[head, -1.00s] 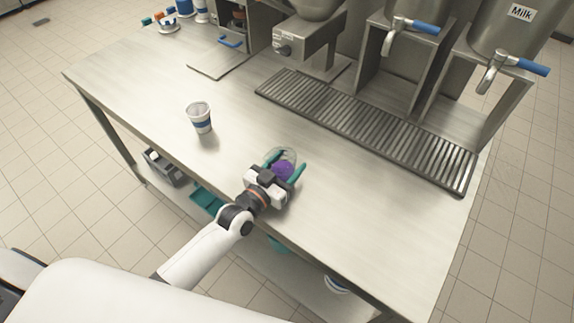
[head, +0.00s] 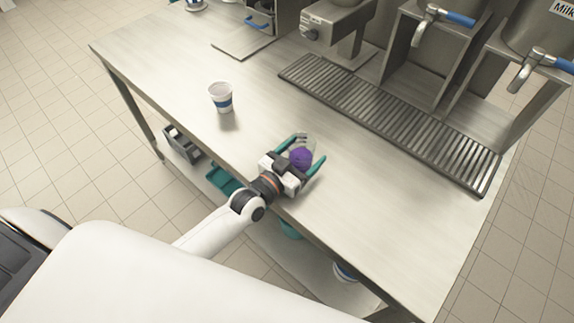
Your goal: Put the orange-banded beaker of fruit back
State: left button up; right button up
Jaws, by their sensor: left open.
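A clear beaker (head: 301,157) with purple contents stands on the steel counter (head: 385,215) near its front edge. Its band is not visible from here. My left gripper (head: 309,148) is open, with its teal fingers on either side of the beaker. I cannot tell whether the fingers touch it. The gripper's body hides the near side of the beaker. My right gripper is not in view.
A slotted drip tray (head: 390,120) and dispensers with blue-handled taps (head: 435,15) are at the back. A lower shelf holds a teal bin (head: 222,180). The counter's right front is clear.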

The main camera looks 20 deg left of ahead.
pick_arm(q)
jog(key=b+v, duration=0.1)
jog(key=v, duration=1)
jog(key=shift+s, duration=0.1)
